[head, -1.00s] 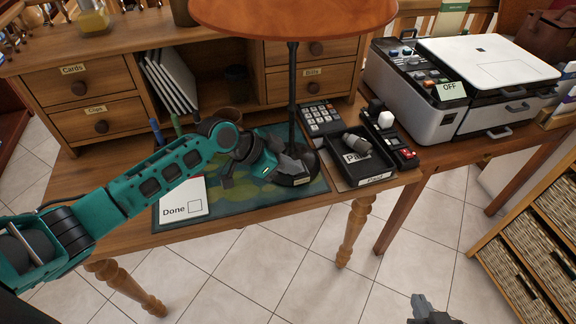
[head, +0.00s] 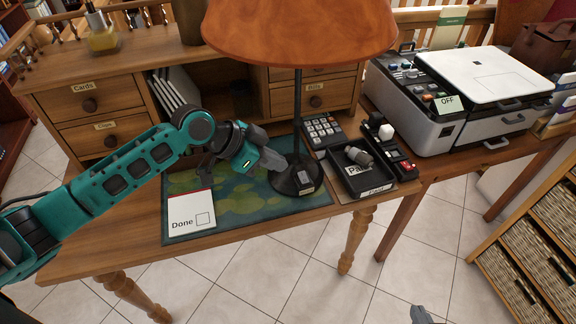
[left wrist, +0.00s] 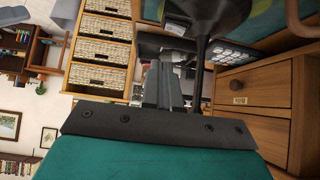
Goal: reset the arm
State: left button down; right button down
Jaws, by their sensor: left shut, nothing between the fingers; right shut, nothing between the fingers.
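My left arm reaches in from the left over the desk (head: 110,240) in the head view. Its gripper (head: 280,160) is shut and empty, raised over the desk mat beside the lamp's stem. In the left wrist view the closed fingers (left wrist: 162,85) show in the middle, close beside the dark lamp stem and base (left wrist: 215,30); I cannot tell whether they touch. My right gripper (head: 422,314) shows only as a small grey tip at the bottom edge of the head view, shut, away from the desk.
The lamp (head: 300,30) has a wide orange shade above my left gripper. A Done card (head: 190,212) lies on the mat (head: 235,218). A black tray (head: 368,188), a calculator (head: 322,130) and a printer (head: 480,75) stand to the right. The tiled floor in front is clear.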

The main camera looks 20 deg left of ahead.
pick_arm(q)
jog(key=shift+v, duration=1.9)
jog(key=s+d+f+n+t+y, duration=0.1)
jog(key=s+d+f+n+t, duration=0.3)
jog(key=f, duration=0.7)
jog(key=s+a+f+n+t+y, duration=0.1)
jog(key=s+f+n+y, duration=0.3)
jog(key=s, duration=0.8)
jog(key=shift+a+f, duration=0.7)
jog(key=shift+f, duration=0.05)
